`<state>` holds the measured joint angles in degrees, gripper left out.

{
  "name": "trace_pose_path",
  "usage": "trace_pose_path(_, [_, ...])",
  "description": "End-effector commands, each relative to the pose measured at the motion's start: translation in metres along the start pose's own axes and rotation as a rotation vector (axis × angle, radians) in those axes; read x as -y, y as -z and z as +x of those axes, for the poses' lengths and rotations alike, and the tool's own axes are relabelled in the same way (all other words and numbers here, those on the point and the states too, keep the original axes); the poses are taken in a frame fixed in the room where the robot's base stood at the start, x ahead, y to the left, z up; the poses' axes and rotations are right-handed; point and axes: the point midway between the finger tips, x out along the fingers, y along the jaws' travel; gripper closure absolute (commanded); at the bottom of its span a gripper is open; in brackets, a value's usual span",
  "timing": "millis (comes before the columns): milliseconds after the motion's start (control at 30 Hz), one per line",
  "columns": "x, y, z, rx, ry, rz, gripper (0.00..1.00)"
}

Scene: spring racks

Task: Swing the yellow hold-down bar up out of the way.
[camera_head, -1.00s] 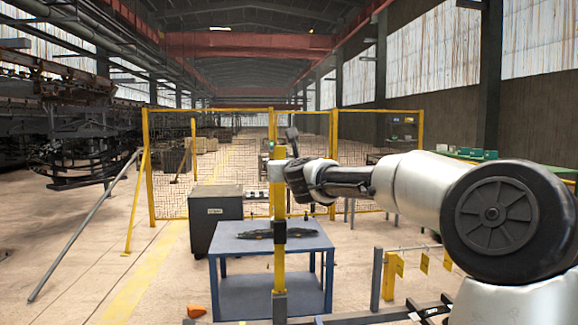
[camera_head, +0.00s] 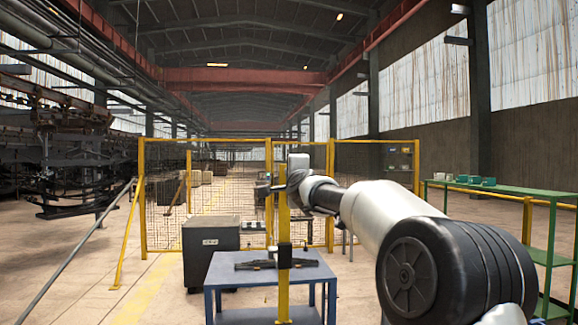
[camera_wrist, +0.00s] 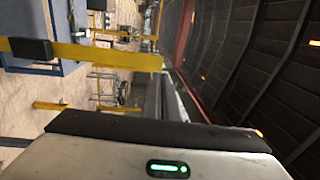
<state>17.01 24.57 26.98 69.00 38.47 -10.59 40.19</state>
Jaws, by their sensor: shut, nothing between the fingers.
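The yellow hold-down bar (camera_head: 283,222) stands upright in the head view, in front of the blue table (camera_head: 228,272). A black block (camera_head: 285,256) sits partway down it. In the wrist view, which is turned on its side, the bar (camera_wrist: 105,56) runs in from the left edge and its free end shows near the middle. My gripper (camera_head: 294,181) is at the bar's upper end in the head view, shut and empty. Whether it touches the bar I cannot tell. Its fingertips do not show clearly in either view.
A dark part (camera_head: 275,264) lies on the blue table. A dark grey cabinet (camera_head: 210,250) stands behind it to the left. A yellow-framed mesh fence (camera_head: 230,185) crosses behind. A green bench (camera_head: 520,196) stands at the right. Open floor lies at the left.

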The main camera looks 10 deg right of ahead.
Motion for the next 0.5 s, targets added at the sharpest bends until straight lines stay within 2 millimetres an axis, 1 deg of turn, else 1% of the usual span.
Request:
trace_pose_path(33, [0.005,-0.002,0.014,0.002,-0.003,0.004,1.00])
trace_pose_path(200, [0.006,-0.001,0.051,0.001,-0.002,0.004,1.00])
trace_pose_path(333, [0.005,-0.001,0.075,0.001,-0.002,0.003,1.00])
trace_pose_path(500, [0.003,-0.001,0.095,0.000,-0.002,0.003,1.00])
